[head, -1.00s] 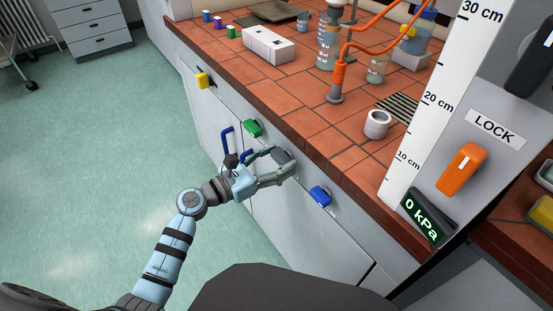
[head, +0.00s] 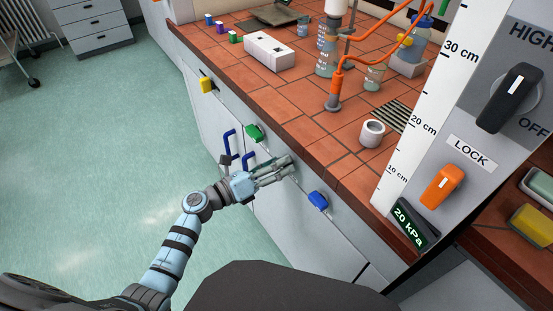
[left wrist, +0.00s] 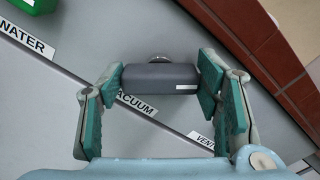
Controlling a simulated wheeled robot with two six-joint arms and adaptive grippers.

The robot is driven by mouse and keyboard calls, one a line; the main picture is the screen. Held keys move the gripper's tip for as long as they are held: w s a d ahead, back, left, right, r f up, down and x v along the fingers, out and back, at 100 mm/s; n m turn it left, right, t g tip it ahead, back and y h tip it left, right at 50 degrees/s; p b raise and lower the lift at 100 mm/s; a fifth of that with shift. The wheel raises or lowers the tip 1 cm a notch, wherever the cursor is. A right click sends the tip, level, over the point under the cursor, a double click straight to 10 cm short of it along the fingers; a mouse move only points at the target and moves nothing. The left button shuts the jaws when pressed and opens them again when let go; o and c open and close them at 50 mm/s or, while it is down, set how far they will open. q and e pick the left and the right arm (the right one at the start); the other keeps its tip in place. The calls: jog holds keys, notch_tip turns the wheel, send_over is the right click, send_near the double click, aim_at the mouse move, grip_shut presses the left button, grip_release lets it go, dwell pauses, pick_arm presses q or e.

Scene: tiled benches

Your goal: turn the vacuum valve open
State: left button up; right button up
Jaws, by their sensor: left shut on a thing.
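The vacuum valve's grey handle (left wrist: 160,76) shows in the left wrist view, by a partly hidden label ending in "ACUUM". It lies crosswise between the finger pads of my left gripper (left wrist: 160,82), which is shut on it. In the head view my left gripper (head: 287,168) is at the bench front, between the green handle (head: 255,132) and the blue handle (head: 318,201); its fingers mostly hide the grey handle there. The display (head: 404,223) reads 20 kPa. My right gripper is not in view.
A yellow handle (head: 206,85) is farther along the bench front. Blue pull handles (head: 229,144) stick out from the cabinet below. On the tiled top stand a white cup (head: 372,133) and glassware. A panel with an orange LOCK knob (head: 442,186) stands at right.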

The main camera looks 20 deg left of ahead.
pick_arm(q)
jog(key=shift+w+a+f+n+p, duration=0.1)
jog(key=shift+n+p, duration=2.2)
jog(key=shift+n, duration=2.3)
jog(key=o, duration=1.2)
jog(key=shift+c, duration=0.2)
jog(key=shift+f, duration=0.1)
